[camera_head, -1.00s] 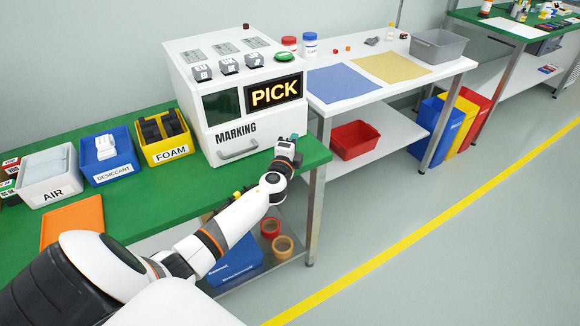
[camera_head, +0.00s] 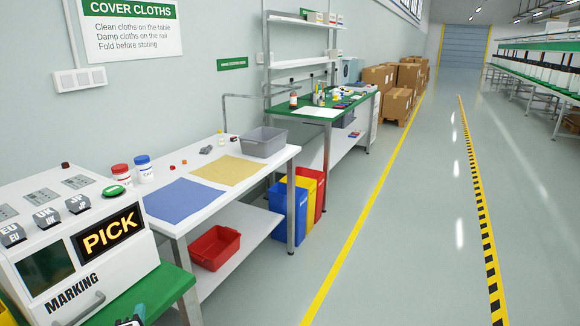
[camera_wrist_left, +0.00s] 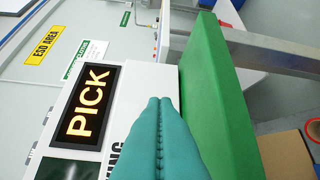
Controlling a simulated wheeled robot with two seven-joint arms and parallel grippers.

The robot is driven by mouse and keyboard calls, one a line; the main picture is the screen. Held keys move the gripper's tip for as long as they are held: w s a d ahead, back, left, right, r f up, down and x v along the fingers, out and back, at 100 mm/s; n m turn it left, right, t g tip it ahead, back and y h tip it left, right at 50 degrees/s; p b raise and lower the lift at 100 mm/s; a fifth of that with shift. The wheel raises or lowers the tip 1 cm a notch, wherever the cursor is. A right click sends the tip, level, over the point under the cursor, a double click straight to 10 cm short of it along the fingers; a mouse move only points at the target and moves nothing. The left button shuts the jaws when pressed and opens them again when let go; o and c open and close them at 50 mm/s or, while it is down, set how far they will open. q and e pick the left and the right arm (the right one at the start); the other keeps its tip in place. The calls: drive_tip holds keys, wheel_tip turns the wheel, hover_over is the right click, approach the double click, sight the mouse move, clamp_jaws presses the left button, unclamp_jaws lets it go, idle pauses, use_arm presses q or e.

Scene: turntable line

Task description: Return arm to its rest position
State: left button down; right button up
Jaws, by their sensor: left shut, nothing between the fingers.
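My left gripper (camera_head: 138,313) just shows at the bottom edge of the head view, in front of the marking machine (camera_head: 75,255). Most of that arm is out of the picture. In the left wrist view its teal fingers (camera_wrist_left: 160,103) are pressed together with nothing between them. They point toward the machine's front, beside the lit PICK display (camera_wrist_left: 87,103) and the green table edge (camera_wrist_left: 215,100). I cannot tell how wide the gap to the machine is. My right gripper is in neither view.
A white table (camera_head: 185,229) holds a blue cloth (camera_head: 181,200), a yellow cloth (camera_head: 213,169) and a grey bin (camera_head: 263,142). A red bin (camera_head: 214,247) sits on its lower shelf. Colored bins stand beyond it. The floor (camera_head: 400,250) to the right is clear.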

use_arm(q)
drive_tip(key=s+d+f+n+g+h, duration=0.2)
drive_tip(key=s+d+n+g, duration=0.15)
drive_tip(key=s+d, duration=0.4)
drive_tip(key=s+d+f+n+g+h, duration=0.3)
drive_tip(key=s+d+g, duration=0.2)
drive_tip(key=s, duration=0.6)
drive_tip(key=s+d+f+n+g+h, duration=0.2)
drive_tip(key=s+d+n+g, duration=0.15)
drive_tip(key=s+d, duration=0.45)
wheel_tip(320, 180, down, 23)
drive_tip(key=s+a+g+p, duration=0.1)
drive_tip(key=s+p, duration=0.1)
drive_tip(key=p, duration=0.1)
drive_tip(key=s+a+f+g+p, duration=0.1)
drive_tip(key=s+a+f, duration=0.2)
drive_tip(key=s+f, duration=1.1)
drive_tip(key=s, duration=0.3)
drive_tip(key=shift+a+f+m+g+p, duration=0.2)
drive_tip(key=shift+m+g+p, duration=0.1)
drive_tip(key=shift+m+p, duration=0.1)
drive_tip(key=shift+s, duration=0.15)
